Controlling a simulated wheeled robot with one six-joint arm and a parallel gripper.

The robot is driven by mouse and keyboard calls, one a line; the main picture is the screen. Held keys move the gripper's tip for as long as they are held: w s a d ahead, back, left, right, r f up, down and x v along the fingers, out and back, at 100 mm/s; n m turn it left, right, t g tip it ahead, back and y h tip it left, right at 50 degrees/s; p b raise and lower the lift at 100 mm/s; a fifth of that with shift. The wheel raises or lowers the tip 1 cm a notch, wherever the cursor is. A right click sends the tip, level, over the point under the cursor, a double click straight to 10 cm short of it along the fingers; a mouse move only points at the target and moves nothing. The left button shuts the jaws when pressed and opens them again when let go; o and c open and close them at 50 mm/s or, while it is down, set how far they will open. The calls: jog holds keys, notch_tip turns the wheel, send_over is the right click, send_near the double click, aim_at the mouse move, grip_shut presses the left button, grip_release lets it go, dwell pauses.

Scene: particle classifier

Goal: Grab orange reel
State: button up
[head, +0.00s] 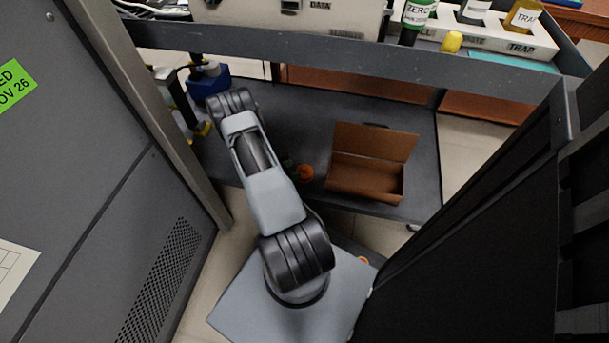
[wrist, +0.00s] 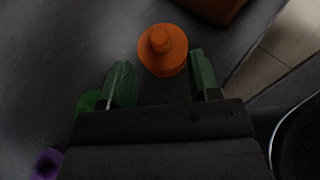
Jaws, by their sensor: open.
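The orange reel (wrist: 163,48) stands on the dark lower shelf in the wrist view, just ahead of my fingertips and between their lines. It also shows in the head view (head: 305,173), to the right of my arm and left of the open box. My gripper (wrist: 160,78) is open, with a green finger on each side and nothing between them. In the head view my arm covers most of the gripper; only a bit of green shows beside the reel. I cannot tell whether a finger touches the reel.
A green round thing (wrist: 88,101) lies by the left finger, and a purple thing (wrist: 47,163) is at lower left. An open brown box (head: 365,182) sits right of the reel. The upper shelf edge (head: 370,58) is above. A grey cabinet (head: 80,170) and black rack (head: 470,240) flank my arm.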

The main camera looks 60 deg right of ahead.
aim_at(303, 168)
jog(key=b+x, duration=0.2)
jog(key=x, duration=0.2)
jog(key=shift+f, duration=0.1)
jog(key=shift+s+d+f+b, duration=0.25)
jog(key=shift+d+b, duration=0.1)
jog(key=shift+d, duration=0.15)
jog(key=c, duration=1)
jog(key=shift+r, duration=0.1)
grip_shut()
jog(key=shift+r, duration=0.1)
